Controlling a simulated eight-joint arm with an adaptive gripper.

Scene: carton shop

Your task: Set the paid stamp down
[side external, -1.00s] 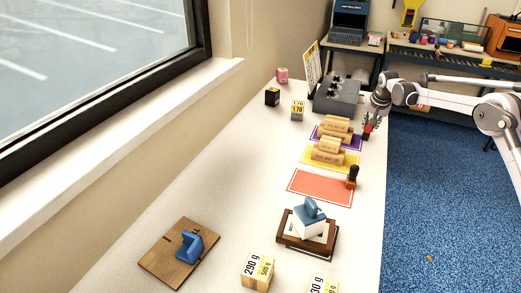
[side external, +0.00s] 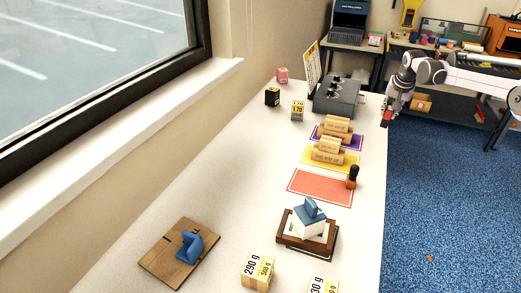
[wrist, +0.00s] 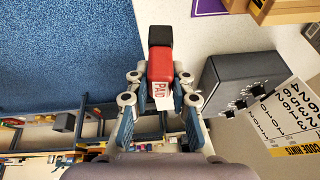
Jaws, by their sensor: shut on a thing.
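The paid stamp (wrist: 161,66) is a red block with a black end and a white PAID label. In the wrist view it sits between the fingers of my gripper (wrist: 160,92), which is shut on it. In the side view my gripper (side external: 388,112) holds the stamp's small red and dark shape (side external: 387,119) by the table's right edge, right of the grey box. Whether the stamp touches anything is not clear. The red mat (side external: 320,188) is bare apart from a dark-handled stamp (side external: 352,177) at its right edge.
A grey box with knobs (side external: 337,94) stands at the back of the table (side external: 240,180). A blue-and-white stamp (side external: 310,216) sits on a brown tray. Blue floor lies right of the table.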

